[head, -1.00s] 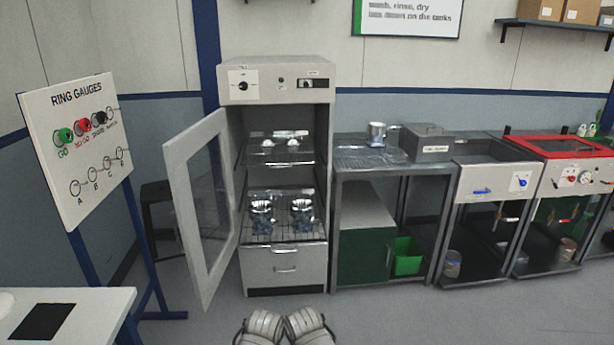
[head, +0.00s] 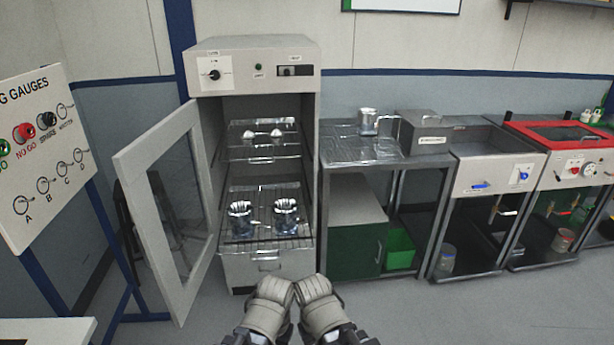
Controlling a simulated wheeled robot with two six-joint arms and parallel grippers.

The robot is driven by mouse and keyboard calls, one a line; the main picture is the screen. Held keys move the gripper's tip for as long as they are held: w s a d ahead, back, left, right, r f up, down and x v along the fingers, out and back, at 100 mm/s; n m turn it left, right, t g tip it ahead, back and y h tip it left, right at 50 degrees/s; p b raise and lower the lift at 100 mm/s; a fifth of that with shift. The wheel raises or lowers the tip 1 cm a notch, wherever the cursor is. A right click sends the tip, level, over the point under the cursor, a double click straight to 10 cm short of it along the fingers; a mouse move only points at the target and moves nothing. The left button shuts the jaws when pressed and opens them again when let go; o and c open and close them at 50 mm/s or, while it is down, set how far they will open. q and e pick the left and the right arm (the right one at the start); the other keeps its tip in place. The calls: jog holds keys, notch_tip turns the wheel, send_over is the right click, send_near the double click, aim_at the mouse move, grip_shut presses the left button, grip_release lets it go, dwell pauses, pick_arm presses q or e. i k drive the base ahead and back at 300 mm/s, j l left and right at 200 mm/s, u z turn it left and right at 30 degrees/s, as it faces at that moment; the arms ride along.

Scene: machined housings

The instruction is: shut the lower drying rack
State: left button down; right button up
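The drying cabinet (head: 250,52) stands ahead of me with its glazed door (head: 132,190) swung open to the left. The lower drying rack (head: 262,229) is a wire shelf that sticks out of the cabinet front. Two shiny metal housings, the left one (head: 240,218) and the right one (head: 286,214), stand upright on it. My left gripper (head: 272,287) and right gripper (head: 313,288) are side by side at the bottom of the view, in front of the cabinet and apparently apart from the rack. Their fingertips cannot be made out.
The upper rack (head: 262,152) holds two small shiny parts inside the cabinet. A metal bench (head: 350,150) with a metal cup (head: 368,121) stands close on the right. Sinks and a red-topped unit (head: 565,140) stand further right. A ring gauge board (head: 40,150) is at the left.

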aim_at(290, 185)
jog(key=i+l+z, duration=0.25)
jog(key=i, duration=0.95)
jog(key=i+z, duration=0.2)
jog(key=i, duration=1)
jog(key=l, duration=0.1)
